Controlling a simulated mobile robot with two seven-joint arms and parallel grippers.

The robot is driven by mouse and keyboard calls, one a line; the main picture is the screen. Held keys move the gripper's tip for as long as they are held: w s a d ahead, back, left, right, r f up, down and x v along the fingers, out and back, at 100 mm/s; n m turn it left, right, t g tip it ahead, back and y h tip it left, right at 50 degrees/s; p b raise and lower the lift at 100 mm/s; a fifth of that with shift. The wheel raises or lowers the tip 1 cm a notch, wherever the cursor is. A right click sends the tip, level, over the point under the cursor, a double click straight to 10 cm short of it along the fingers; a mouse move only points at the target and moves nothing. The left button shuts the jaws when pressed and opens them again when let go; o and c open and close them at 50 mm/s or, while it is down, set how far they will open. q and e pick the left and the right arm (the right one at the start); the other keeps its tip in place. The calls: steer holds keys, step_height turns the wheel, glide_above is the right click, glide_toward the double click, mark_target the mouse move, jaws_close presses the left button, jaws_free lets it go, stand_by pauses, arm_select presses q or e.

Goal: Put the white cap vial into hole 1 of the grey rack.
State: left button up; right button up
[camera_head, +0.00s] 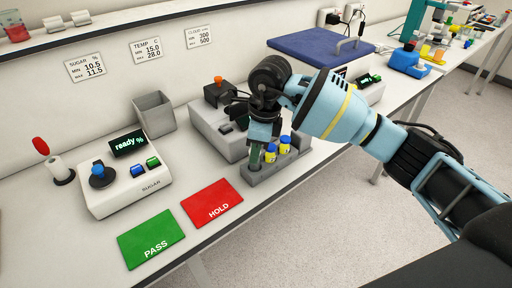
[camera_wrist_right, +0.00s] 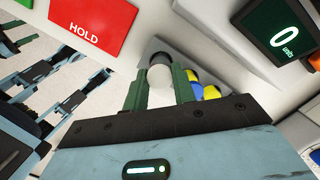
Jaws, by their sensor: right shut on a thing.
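The grey rack (camera_head: 280,170) stands on the counter to the right of the red HOLD card; part of it also shows in the right wrist view (camera_wrist_right: 154,48). My right gripper (camera_head: 257,153) points down at the rack's left end. In the right wrist view its green fingers are shut on the white cap vial (camera_wrist_right: 160,74). The vial's lower part is hidden, so I cannot tell whether it is in a hole. Hole numbers are not readable.
A red HOLD card (camera_head: 212,203) and a green PASS card (camera_head: 151,239) lie left of the rack. The sugar meter (camera_head: 127,180) and a grey bin (camera_head: 154,114) stand further left. A grey instrument (camera_head: 213,128) stands close behind the rack. The counter's front edge is near.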

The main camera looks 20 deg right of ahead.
steer(key=shift+f, duration=0.6)
stand_by(0.4)
steer(key=o, duration=1.1)
steer(key=shift+c, duration=0.2)
steer(key=shift+s+d+r, duration=0.1)
steer(key=shift+d+r, duration=0.05)
steer(key=shift+r, duration=1.15)
steer(key=shift+s+d+r, duration=0.1)
steer(key=shift+d+r, duration=0.1)
steer(key=shift+r, duration=1.1)
steer(key=shift+s+d+r, duration=0.1)
steer(key=shift+d+r, duration=0.05)
steer(key=shift+r, duration=1.15)
